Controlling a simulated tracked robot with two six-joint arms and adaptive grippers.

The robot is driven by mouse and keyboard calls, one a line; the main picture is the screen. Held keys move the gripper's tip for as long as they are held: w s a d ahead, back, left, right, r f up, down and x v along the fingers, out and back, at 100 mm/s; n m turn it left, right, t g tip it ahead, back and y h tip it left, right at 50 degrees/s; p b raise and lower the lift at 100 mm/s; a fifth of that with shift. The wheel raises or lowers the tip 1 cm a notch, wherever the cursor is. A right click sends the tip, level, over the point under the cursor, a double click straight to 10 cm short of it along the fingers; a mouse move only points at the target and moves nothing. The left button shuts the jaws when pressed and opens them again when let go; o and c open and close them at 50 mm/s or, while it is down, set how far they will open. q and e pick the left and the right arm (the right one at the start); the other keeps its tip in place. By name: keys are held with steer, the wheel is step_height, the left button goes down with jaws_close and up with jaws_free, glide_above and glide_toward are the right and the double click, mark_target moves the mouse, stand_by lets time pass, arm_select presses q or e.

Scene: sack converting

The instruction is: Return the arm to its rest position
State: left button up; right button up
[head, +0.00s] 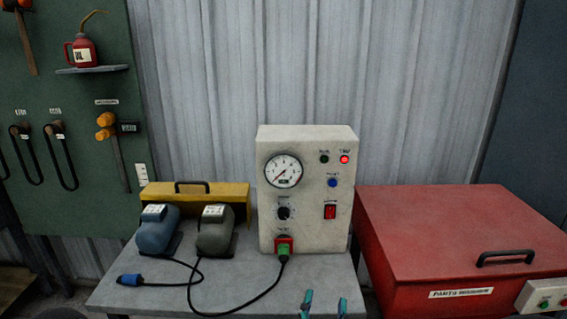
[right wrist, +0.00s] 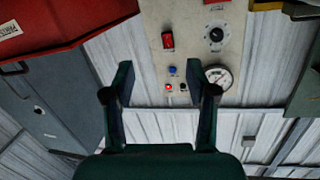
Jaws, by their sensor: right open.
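My right gripper (head: 323,304) shows at the bottom edge of the head view, only its two teal fingertips in sight, in front of the grey table. In the right wrist view my right gripper (right wrist: 160,95) is open, with nothing between its fingers. Beyond them is the white control box (head: 306,210), which also shows in the right wrist view (right wrist: 195,30). It has a round gauge, knobs, a red rocker switch and a lit red lamp. A green plug (head: 283,250) sits in its lower socket. My left gripper is in neither view.
The grey table (head: 225,295) also holds a blue pedal unit (head: 157,232), a grey pedal unit (head: 215,232) and a yellow case (head: 240,194). A black cable and loose blue plug (head: 130,280) lie at the front. A red chest (head: 440,230) stands right.

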steer(key=s+d+f+g+p, duration=0.2)
steer(key=d+f+g+p, duration=0.4)
steer(key=d+f, duration=0.85)
steer(key=s+a+f+g+y+p, duration=0.2)
steer(key=s+a+f+g+y, duration=0.15)
steer(key=s+f, duration=0.55)
steer(key=s+a+f+n+g+y, duration=0.2)
steer(key=s+a+g, duration=0.4)
steer(key=s, duration=0.3)
steer(key=shift+s+a+f+y+b, duration=0.25)
steer(key=shift+a+f+y+b, duration=0.1)
steer(key=shift+f+y, duration=0.5)
